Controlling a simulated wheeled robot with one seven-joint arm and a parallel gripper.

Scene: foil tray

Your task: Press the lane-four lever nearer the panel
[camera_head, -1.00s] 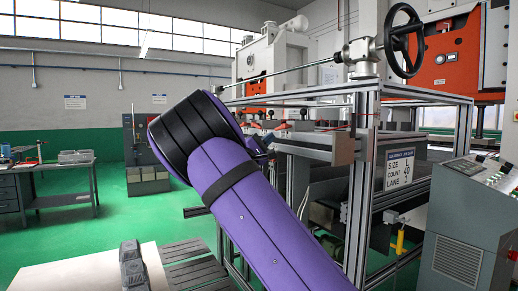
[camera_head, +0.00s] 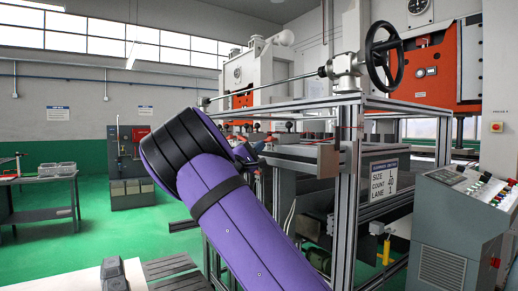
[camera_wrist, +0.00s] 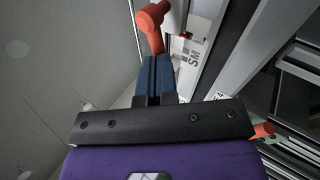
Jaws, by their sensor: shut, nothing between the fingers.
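In the wrist view my gripper (camera_wrist: 155,62) is shut, its two blue fingers together and empty. An orange-red lever with a round knob (camera_wrist: 150,20) shows straight beyond the fingertips; its stem meets them in the picture, and I cannot tell whether they touch. A second orange-red lever end (camera_wrist: 263,130) shows at right, partly hidden behind my gripper's dark bar. In the head view my gripper (camera_head: 249,153) is small, at the metal frame (camera_head: 346,170). The lane number of either lever is not readable.
A sign with size, count and lane (camera_head: 384,180) hangs on the frame. A grey control console (camera_head: 455,235) stands at right, a handwheel (camera_head: 384,57) above. Green floor (camera_head: 75,235) is open at left.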

